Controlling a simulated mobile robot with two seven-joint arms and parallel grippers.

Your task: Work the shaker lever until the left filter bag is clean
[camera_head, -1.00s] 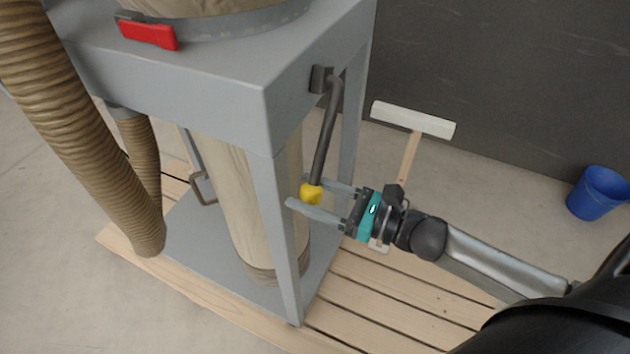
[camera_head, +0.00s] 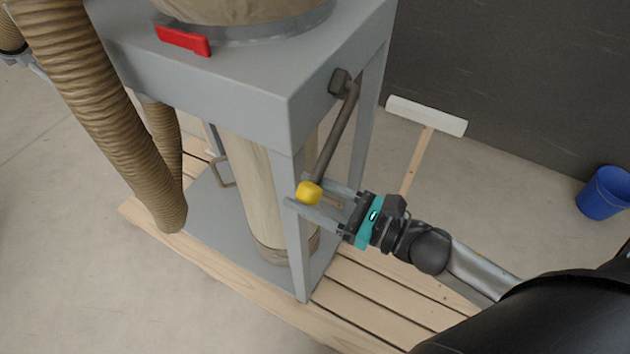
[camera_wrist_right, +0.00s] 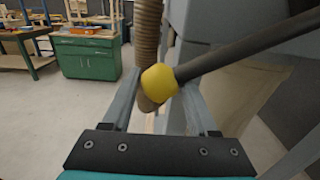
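The shaker lever (camera_head: 336,135) is a dark bent rod on the right side of the grey frame, slanting down to a yellow knob (camera_head: 309,192). My right gripper (camera_head: 312,197) has its fingers spread, with the knob between their tips. In the right wrist view, the knob (camera_wrist_right: 160,85) sits between the spread fingers, with a gap visible on the left. A beige cloth bag (camera_head: 236,10) above the frame is mostly cut off. Another pale bag (camera_head: 262,195) hangs below. I cannot tell which is the left filter bag, or how clean it is. My left gripper is not visible.
The grey frame (camera_head: 240,95) with a red latch (camera_head: 184,41) stands on a wooden pallet (camera_head: 385,295). Its front leg is close to my right fingertips. A ribbed hose (camera_head: 100,120) hangs at left.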

